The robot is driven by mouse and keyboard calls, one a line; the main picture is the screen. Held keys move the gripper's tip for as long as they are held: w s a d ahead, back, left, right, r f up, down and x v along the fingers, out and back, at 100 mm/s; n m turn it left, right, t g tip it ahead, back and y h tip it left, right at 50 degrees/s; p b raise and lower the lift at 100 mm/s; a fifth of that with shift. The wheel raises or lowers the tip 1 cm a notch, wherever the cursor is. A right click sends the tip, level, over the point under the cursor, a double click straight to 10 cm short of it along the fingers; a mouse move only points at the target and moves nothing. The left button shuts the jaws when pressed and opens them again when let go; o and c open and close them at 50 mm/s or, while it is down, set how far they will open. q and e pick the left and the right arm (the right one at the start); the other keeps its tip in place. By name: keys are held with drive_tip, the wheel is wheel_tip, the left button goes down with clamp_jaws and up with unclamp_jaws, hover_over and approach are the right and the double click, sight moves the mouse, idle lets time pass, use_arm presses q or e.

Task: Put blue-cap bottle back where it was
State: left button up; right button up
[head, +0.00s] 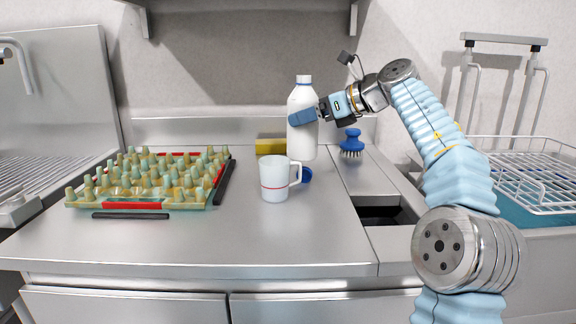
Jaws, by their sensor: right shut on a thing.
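My left gripper is not in view.
A white mug with a red band (274,185) stands in front of the bottle, beside a small blue object (306,175). A yellow sponge (270,146) lies behind. A blue brush (351,143) stands right. The front counter is clear.

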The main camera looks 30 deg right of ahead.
drive_tip(key=s+a+r+m+h, duration=0.1)
drive_tip(key=s+r+m+h, duration=0.1)
drive_tip(key=s, duration=0.3)
drive_tip(key=s+a+r+m+t+h, duration=0.1)
drive_tip(key=s+a+r+m+h, duration=0.1)
drive_tip(key=s+r, duration=0.3)
drive_tip(key=shift+s+a+h, duration=0.3)
drive_tip(key=w+d+f, duration=0.4)
drive_tip(key=w+d, duration=0.1)
drive_tip(key=w, duration=0.1)
drive_tip(key=shift+w+d, duration=0.3)
drive_tip(key=shift+d, duration=0.05)
drive_tip(key=w+d+f, duration=0.3)
drive_tip(key=f, duration=0.6)
drive_tip(key=shift+w+d+b, duration=0.15)
drive_tip(key=shift+w+b, duration=0.1)
drive_tip(key=shift+b, duration=0.2)
drive_tip(key=o, duration=1.4)
drive_tip(key=shift+f, duration=0.1)
drive_tip(key=a+v, duration=0.1)
drive_tip(key=v, duration=1.1)
drive_tip(key=shift+d, duration=0.45)
